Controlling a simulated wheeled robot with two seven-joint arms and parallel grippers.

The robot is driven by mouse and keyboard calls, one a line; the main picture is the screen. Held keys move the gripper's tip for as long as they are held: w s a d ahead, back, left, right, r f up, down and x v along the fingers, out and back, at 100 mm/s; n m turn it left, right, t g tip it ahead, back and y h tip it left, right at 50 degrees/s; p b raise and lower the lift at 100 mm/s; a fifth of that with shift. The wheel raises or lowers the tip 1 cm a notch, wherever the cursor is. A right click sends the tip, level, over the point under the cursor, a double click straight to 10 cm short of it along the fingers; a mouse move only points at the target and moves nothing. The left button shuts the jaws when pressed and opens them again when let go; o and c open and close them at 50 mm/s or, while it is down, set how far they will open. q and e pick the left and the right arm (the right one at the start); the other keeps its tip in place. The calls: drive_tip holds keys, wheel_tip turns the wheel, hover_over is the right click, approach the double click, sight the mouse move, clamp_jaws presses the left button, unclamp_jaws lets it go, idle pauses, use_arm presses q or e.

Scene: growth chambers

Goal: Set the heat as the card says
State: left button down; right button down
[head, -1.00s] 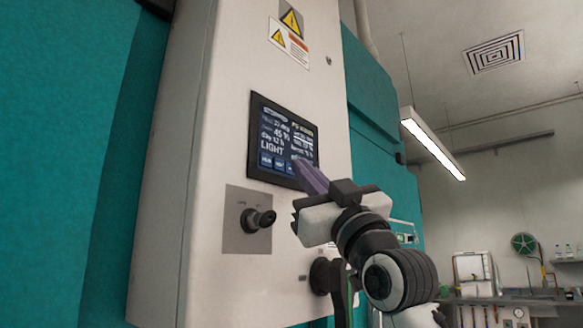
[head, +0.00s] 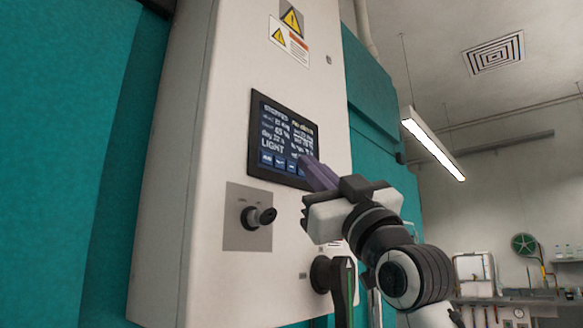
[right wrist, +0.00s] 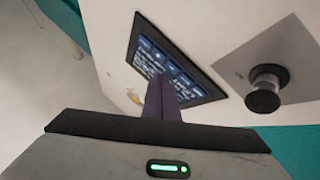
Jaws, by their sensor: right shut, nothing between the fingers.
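A dark touch screen (head: 283,140) is set in the white control cabinet (head: 237,100). It shows rows of small text, the large word LIGHT and a row of blue buttons along its bottom edge. Most of the text is too small to read surely. My right gripper (head: 310,162) is shut and empty, its purple fingers at the screen's lower right corner. They hide that corner; I cannot tell whether they touch. In the right wrist view the shut fingers (right wrist: 160,88) overlap the screen (right wrist: 165,60). I see no card clearly. My left gripper is out of view.
Below the screen a black knob (head: 262,216) sticks out from a grey plate (head: 236,235). A black rotary handle (head: 322,275) sits lower right. Warning labels (head: 290,35) are above. Teal chamber walls (head: 60,150) flank the cabinet. The room opens at right.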

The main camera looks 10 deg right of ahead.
drive_tip(key=shift+s+d+b, duration=0.3)
drive_tip(key=shift+s+d, duration=0.45)
drive_tip(key=shift+s, duration=0.25)
drive_tip(key=shift+s+d+b, duration=0.3)
drive_tip(key=shift+s+d, duration=0.45)
drive_tip(key=shift+s, duration=0.2)
idle(0.9)
